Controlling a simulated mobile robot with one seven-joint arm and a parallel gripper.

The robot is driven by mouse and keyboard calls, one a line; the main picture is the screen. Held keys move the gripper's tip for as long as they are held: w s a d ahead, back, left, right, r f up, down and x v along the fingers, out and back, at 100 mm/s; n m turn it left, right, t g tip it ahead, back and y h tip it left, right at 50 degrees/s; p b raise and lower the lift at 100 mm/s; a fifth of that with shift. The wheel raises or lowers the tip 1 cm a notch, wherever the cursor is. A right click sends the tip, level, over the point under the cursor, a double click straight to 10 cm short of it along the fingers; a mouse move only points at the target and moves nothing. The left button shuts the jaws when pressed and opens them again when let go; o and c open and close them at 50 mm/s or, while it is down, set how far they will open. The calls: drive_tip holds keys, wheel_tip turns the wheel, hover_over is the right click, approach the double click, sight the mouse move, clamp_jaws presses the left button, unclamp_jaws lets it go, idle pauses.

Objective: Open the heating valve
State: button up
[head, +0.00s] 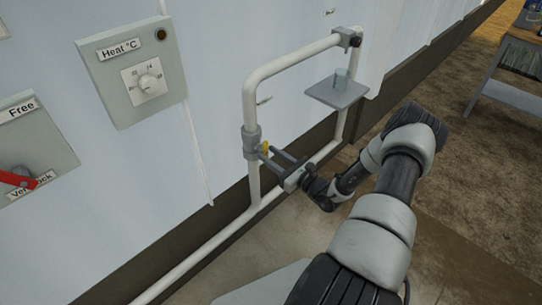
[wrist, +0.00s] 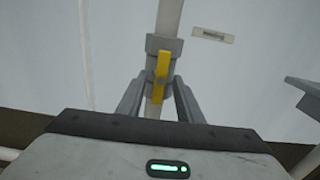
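The heating valve is a grey body (head: 251,137) on a vertical white pipe, with a yellow lever handle (head: 265,148). In the wrist view the yellow handle (wrist: 161,76) stands nearly upright, in line with the pipe and tilted slightly, in front of the grey valve body (wrist: 163,45). My gripper (head: 270,153) reaches to the valve from the right. In the wrist view its two fingers (wrist: 159,92) stand apart, one on each side of the handle's lower part, with a gap visible. Contact at the fingertips cannot be made out.
A white pipe loop (head: 290,67) surrounds the valve along the wall. A small grey shelf (head: 337,94) with a greenish cup-like item is right of it. A heat dial panel (head: 134,75) and a vent lock panel with red handle (head: 18,180) are left. A table (head: 510,75) stands far right.

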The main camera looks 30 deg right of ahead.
drive_tip(key=shift+s, duration=0.1)
drive_tip(key=p+v, duration=0.2)
drive_tip(key=v, duration=1.5)
drive_tip(key=shift+s+d+r, duration=0.1)
